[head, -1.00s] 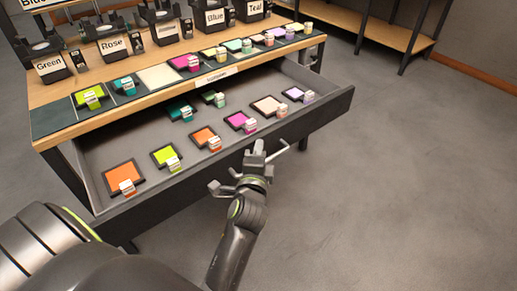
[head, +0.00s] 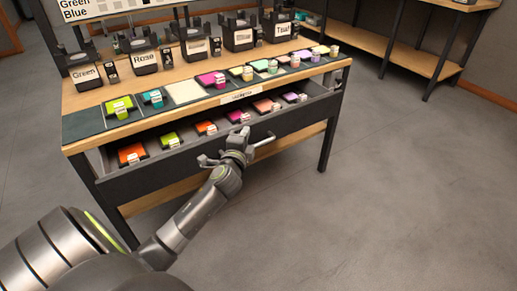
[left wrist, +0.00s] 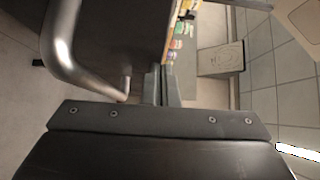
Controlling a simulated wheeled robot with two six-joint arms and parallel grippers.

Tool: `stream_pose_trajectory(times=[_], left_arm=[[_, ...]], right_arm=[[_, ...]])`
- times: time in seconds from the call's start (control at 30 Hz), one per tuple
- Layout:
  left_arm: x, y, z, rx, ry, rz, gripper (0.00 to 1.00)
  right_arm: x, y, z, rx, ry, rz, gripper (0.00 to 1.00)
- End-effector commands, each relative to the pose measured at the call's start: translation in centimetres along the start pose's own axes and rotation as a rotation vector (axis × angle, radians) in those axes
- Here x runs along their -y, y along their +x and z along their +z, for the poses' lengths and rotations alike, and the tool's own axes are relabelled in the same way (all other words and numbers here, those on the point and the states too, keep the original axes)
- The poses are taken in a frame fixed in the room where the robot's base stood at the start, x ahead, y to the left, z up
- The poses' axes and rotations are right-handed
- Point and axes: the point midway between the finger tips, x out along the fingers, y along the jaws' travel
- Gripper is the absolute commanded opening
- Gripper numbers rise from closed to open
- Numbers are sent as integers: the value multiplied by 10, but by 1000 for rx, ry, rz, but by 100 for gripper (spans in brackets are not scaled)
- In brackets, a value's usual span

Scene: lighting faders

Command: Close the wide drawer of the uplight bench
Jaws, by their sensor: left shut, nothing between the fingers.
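The wide drawer (head: 160,175) of the uplight bench (head: 70,100) is partly open, its dark front sticking out below the worktop. One row of coloured swatches shows inside it. My left gripper (head: 240,138) is shut and empty at the middle of the drawer front, beside the bar handle (head: 266,141). In the left wrist view the closed fingers (left wrist: 161,86) point at the dark drawer front (left wrist: 120,35), with the metal handle (left wrist: 68,45) to their left. Whether the fingertips touch the front is hard to tell. My right gripper is not in view.
On the worktop are swatches (head: 212,79) on a dark strip and labelled black holders (head: 145,60) behind. A low shelf (head: 165,196) lies under the drawer. A wooden shelf unit (head: 420,58) stands at the back right. The floor (head: 400,190) at right is clear.

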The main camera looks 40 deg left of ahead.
Motion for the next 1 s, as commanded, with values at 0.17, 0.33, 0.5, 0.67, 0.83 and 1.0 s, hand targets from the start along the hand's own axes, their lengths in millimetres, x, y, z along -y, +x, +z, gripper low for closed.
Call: stream_pose_trajectory(times=[0.17,0.33,0.5,0.67,0.83,1.0], left_arm=[[-2,34,34,2,5,-1,0],[-2,58,58,1,2,-1,0],[-2,74,74,0,0,0,0],[-1,82,81,-1,-1,0,0],[-1,85,84,-2,-1,0,0],[0,85,84,-2,-1,0,0]], right_arm=[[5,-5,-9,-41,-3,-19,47],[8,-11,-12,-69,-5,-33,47],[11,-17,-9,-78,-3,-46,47],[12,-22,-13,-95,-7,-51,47],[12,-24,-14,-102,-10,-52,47],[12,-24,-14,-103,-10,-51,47]])
